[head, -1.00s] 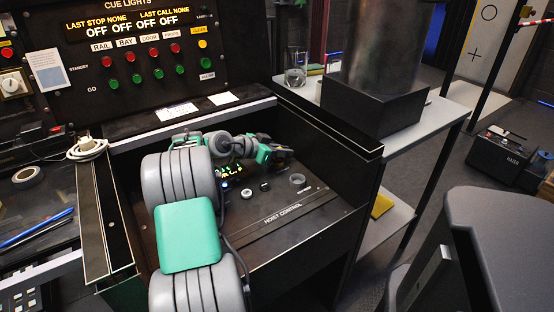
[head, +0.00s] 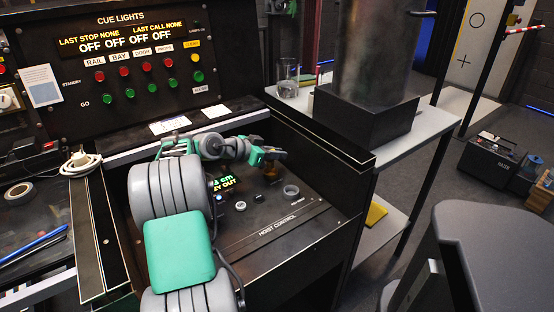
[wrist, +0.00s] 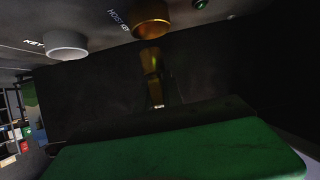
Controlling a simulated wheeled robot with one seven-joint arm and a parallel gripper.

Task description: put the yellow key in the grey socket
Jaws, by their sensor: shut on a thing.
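My gripper (head: 275,154) is above the hoist control panel, shut on the yellow key. In the wrist view the yellow key (wrist: 151,62) is a narrow gold shape in front of the dark fingers, pointing at a brass collar (wrist: 150,20) marked as the hoist key. I cannot tell whether its tip is clear of the collar. The grey socket (head: 291,191) is a short round ring on the panel, to the right of and below my gripper. It also shows in the wrist view (wrist: 67,45), left of the brass collar, with no key seen in it.
The hoist control panel (head: 265,222) is a recessed surface with side walls. Its lit display (head: 224,184) partly reads "OUT". A small knob (head: 240,206) lies left of the grey socket. The cue lights board (head: 140,60) rises behind. A dark cylinder (head: 368,60) stands at right.

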